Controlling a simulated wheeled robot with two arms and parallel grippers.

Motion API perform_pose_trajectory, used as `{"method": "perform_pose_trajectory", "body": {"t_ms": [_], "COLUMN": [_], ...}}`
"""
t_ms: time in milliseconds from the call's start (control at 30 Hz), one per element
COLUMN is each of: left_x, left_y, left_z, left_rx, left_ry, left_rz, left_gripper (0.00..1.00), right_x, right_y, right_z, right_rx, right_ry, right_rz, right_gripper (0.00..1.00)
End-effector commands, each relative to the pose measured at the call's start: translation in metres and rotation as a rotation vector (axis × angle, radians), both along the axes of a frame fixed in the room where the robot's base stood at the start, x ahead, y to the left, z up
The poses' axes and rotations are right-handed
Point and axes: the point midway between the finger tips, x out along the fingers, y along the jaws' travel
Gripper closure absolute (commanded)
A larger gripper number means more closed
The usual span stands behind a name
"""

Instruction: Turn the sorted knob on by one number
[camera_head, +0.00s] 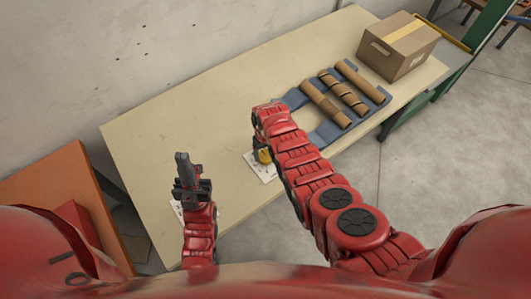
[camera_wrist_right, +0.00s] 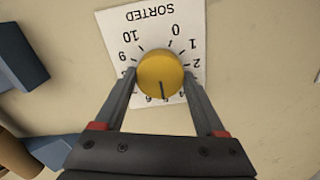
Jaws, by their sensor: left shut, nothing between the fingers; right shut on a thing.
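The yellow knob (camera_wrist_right: 160,75) sits on a white dial card (camera_wrist_right: 117,22) printed SORTED, upside down in the right wrist view. Its black pointer line points down in that view, towards the numbers around 5, partly crowded by my gripper. My right gripper (camera_wrist_right: 160,80) is shut on the knob, one finger on each side. In the head view the knob (camera_head: 264,156) and card (camera_head: 266,172) show beside my right gripper (camera_head: 258,157), low on the table. My left gripper (camera_head: 183,158) is shut and empty, pointing up, to the left of the knob.
The beige table (camera_head: 190,120) carries blue racks with several brown rolls (camera_head: 343,92) and a cardboard box (camera_head: 400,45) at the far right. Another white card (camera_head: 177,209) lies partly hidden by my left gripper.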

Motion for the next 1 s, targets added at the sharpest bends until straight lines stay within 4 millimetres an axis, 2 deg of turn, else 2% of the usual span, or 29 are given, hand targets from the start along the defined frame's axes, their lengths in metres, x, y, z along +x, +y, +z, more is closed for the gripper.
{"method": "perform_pose_trajectory", "body": {"t_ms": [267, 700, 1000], "left_x": [0.0, 0.0, 0.0], "left_y": [0.0, 0.0, 0.0], "left_z": [-0.002, -0.014, -0.02], "left_rx": [0.0, 0.0, 0.0], "left_ry": [0.0, 0.0, 0.0], "left_rz": [0.0, 0.0, 0.0], "left_gripper": [1.0, 1.0, 1.0], "right_x": [0.0, -0.001, 0.0], "right_y": [0.0, 0.0, 0.0], "right_z": [-0.001, -0.002, -0.001], "right_rx": [0.0, 0.0, 0.001], "right_ry": [0.001, 0.001, -0.001], "right_rz": [-0.066, -0.354, -0.489], "right_gripper": [0.83, 0.83, 0.83]}}
